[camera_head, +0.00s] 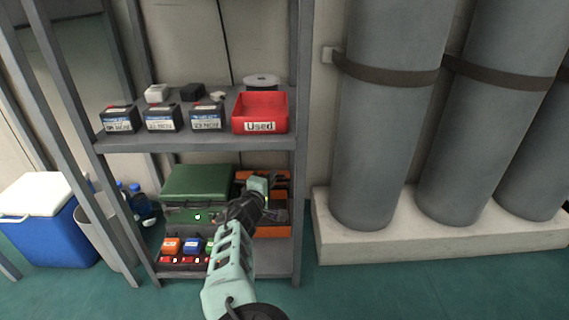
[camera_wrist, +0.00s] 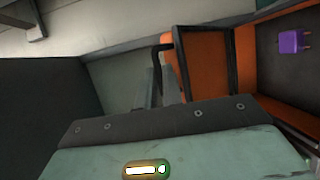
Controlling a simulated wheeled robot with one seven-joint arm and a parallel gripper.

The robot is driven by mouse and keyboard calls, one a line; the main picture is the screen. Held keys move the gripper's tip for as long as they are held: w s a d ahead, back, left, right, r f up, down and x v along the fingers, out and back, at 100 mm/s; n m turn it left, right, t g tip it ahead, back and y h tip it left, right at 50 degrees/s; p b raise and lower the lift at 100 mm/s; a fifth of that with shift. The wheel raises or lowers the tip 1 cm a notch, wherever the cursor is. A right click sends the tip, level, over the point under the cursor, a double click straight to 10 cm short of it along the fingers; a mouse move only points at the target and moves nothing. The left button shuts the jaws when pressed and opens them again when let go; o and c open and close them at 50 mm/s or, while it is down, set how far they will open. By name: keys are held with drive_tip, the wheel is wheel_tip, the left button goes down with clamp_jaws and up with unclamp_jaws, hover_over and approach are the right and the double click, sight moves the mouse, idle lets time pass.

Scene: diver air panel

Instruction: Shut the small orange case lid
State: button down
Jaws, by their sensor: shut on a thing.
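The small orange case (camera_head: 272,231) stands open on the lower shelf, right of a green case. It also shows in the wrist view (camera_wrist: 254,60), with a dark inside and a purple piece in it. Its lid (camera_wrist: 203,62) is an orange panel with dark edges, raised at an angle to the case. My gripper (camera_wrist: 158,90) is at the lid's dark edge piece, left of the orange panel, and is shut on it. The exact contact is small and partly hidden. In the head view my wrist covers part of the case.
The green case (camera_head: 197,183) lies left of my wrist. Small orange, blue and green boxes (camera_head: 191,246) stand in front of it. The shelf above holds a red "Used" bin (camera_head: 260,112). A shelf post (camera_head: 298,150) rises close on the right. Grey cylinders (camera_head: 385,130) stand beyond.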

drive_tip(key=shift+s+d+f+b, duration=0.1)
drive_tip(key=shift+s+f+b, duration=0.65)
drive_tip(key=shift+f, duration=1.55)
drive_tip(key=shift+s+d+f+b, duration=0.1)
drive_tip(key=shift+s+f+b, duration=0.1)
drive_tip(key=shift+s+f, duration=1.55)
drive_tip(key=shift+s+f+b, duration=0.4)
drive_tip(key=shift+f+b, duration=0.1)
drive_tip(key=shift+f, duration=2.35)
drive_tip(key=c, duration=1.8)
unclamp_jaws()
drive_tip(key=shift+s+a, duration=0.1)
drive_tip(key=shift+s+a+r, duration=0.15)
drive_tip(key=shift+s, duration=0.1)
drive_tip(key=p+v, duration=0.7)
drive_tip(key=v, duration=0.9)
drive_tip(key=shift+s, duration=0.35)
